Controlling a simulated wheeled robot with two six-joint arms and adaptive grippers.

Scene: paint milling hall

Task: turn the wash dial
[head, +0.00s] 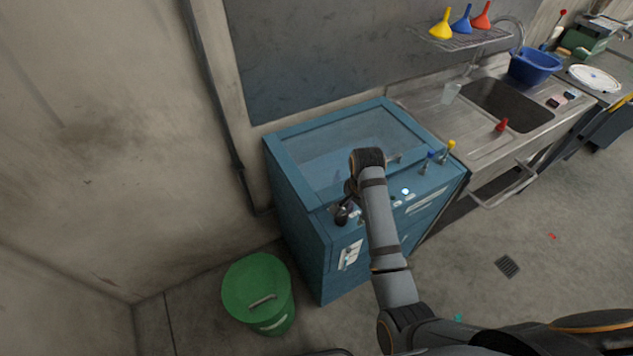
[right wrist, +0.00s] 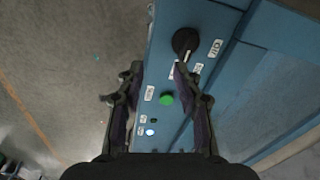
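The blue washing cabinet (head: 290,205) has a glazed lid and a sloping front panel. The black wash dial (right wrist: 186,41) has a pale pointer and sits on the panel in the right wrist view, among small white labels too blurred to read. My right gripper (right wrist: 160,72) is open and empty, with its fingers over the panel. The dial lies just beyond the right-hand fingertip, which overlaps its lower edge; I cannot tell whether they touch. In the head view my right gripper (head: 347,200) is at the cabinet's front left, largely hiding the dial. My left gripper is out of view.
A green button (right wrist: 167,99) lies between my fingers in the wrist view. Blue (head: 430,156) and yellow (head: 451,145) handles stand at the cabinet's right. A green lidded bin (head: 258,290) stands at its left front. A steel sink (head: 508,105) adjoins on the right.

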